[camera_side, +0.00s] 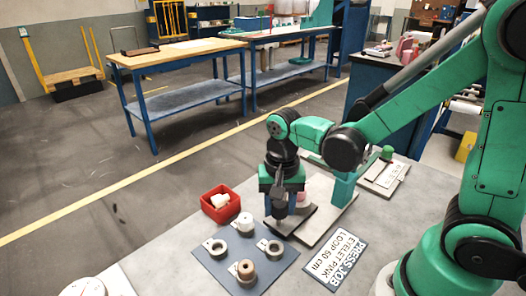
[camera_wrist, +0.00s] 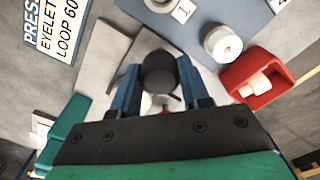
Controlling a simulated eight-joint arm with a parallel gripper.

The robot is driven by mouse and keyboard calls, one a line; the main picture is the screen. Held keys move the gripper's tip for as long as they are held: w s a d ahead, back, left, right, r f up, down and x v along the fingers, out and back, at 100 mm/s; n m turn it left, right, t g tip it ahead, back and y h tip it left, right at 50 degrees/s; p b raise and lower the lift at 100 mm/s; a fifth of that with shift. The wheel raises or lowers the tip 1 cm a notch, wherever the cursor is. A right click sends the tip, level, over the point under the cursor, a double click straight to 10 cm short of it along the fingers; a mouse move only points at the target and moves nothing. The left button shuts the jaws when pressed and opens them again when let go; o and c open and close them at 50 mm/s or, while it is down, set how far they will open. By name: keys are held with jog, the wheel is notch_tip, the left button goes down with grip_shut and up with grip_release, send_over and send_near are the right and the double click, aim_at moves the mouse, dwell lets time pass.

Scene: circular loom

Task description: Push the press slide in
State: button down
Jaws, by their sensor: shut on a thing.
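The press stands on the grey table, with a green upright (camera_side: 343,188) and a pale grey base plate (camera_side: 328,222). A dark grey slab that looks like the press slide (camera_side: 292,222) lies at the left end of the base, under my gripper. My gripper (camera_side: 279,208) points down there. In the wrist view, my gripper's blue fingers (camera_wrist: 159,88) are on either side of a dark round knob (camera_wrist: 160,72) and are shut on it. How the knob joins the slide is hidden. A pink piece (camera_side: 303,198) shows partly behind my gripper.
A blue-grey mat (camera_side: 222,268) with several rings and spools lies in front of the press. A red bin (camera_side: 209,211) with white pieces stands left of my gripper. A printed job card (camera_side: 336,259) lies right of the mat. A small green-knobbed fixture (camera_side: 387,153) stands behind.

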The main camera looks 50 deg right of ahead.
dwell(0.6)
jog(key=d, duration=0.9)
jog(key=shift+d, duration=0.3)
jog(key=shift+c, duration=2.1)
grip_release()
jog(key=shift+r, duration=0.1)
jog(key=shift+r, duration=2.75)
